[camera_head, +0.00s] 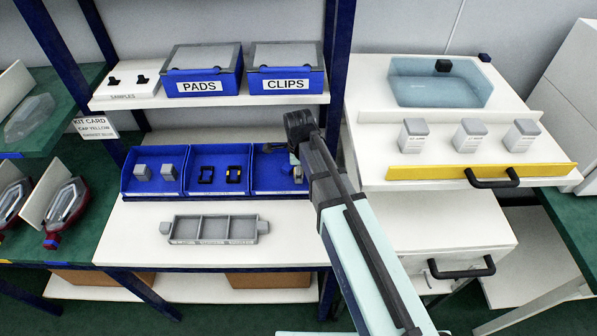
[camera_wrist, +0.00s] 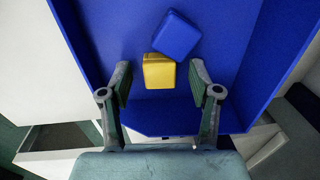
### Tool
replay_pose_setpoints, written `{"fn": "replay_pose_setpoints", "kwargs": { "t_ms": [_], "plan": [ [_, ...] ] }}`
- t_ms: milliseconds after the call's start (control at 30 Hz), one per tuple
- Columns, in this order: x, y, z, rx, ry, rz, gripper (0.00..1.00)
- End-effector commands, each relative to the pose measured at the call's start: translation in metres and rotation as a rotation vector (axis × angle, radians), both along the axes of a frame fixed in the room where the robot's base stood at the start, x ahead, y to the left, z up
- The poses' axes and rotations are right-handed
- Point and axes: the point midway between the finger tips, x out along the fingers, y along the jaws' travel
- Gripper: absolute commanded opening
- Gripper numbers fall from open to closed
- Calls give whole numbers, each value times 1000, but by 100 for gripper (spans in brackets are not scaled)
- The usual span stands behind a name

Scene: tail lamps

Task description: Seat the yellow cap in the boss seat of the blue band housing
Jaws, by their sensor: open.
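The yellow cap (camera_wrist: 159,72) lies in a blue bin (camera_wrist: 85,25) in the wrist view, touching or very close to a blue cap (camera_wrist: 175,34) behind it. My gripper (camera_wrist: 160,76) is open, with one finger on either side of the yellow cap and a gap on both sides. In the head view my arm reaches over the right-hand blue bin (camera_head: 262,183) and hides much of it. I cannot pick out a blue band on any housing for sure; a red-rimmed lamp housing (camera_head: 68,203) with a small blue part at its lower end lies at the left.
Bins with grey blocks (camera_head: 155,172) and dark clips (camera_head: 219,174) stand left of the right-hand bin. A grey divided tray (camera_head: 214,230) lies in front. PADS (camera_head: 203,72) and CLIPS (camera_head: 287,72) boxes stand on the shelf above. A blue rack post (camera_head: 338,60) stands close to my arm.

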Motion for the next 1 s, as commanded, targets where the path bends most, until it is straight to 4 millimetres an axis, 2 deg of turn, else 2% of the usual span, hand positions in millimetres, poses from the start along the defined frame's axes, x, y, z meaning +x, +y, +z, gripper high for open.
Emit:
{"fn": "replay_pose_setpoints", "kwargs": {
  "t_ms": [167,300,333,767,1000],
  "plan": [
    [0,0,0,0,0,0,62],
    [0,0,0,0,0,0,21],
    [0,0,0,0,0,0,17],
    [0,0,1,0,0,0,17],
    [0,0,9,0,0,0,17]
  ]
}}
